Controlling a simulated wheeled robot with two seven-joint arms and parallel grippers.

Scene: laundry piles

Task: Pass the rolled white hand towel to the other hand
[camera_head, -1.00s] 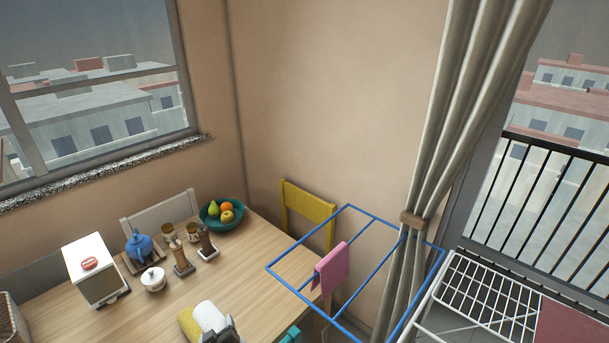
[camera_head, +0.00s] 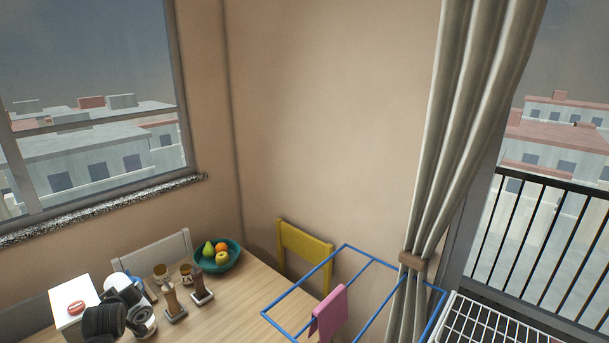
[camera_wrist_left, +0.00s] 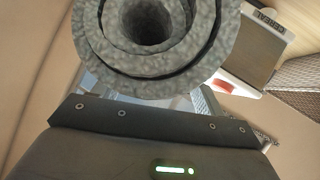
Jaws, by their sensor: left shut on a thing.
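The rolled white hand towel (camera_head: 147,322) is at the lower left of the head view, with its spiral end showing. My dark left gripper (camera_head: 125,300) is shut on it and covers its middle. They appear in front of the table's left part; the height above it is hard to judge. In the left wrist view the towel (camera_wrist_left: 160,82) is seen end-on as a thick, shaded coil at the top, hiding most of the fingers. My right gripper is not in view.
A yellow chair (camera_head: 303,252) stands behind. A blue drying rack (camera_head: 375,262) with a pink cloth (camera_head: 329,314) is to the right.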

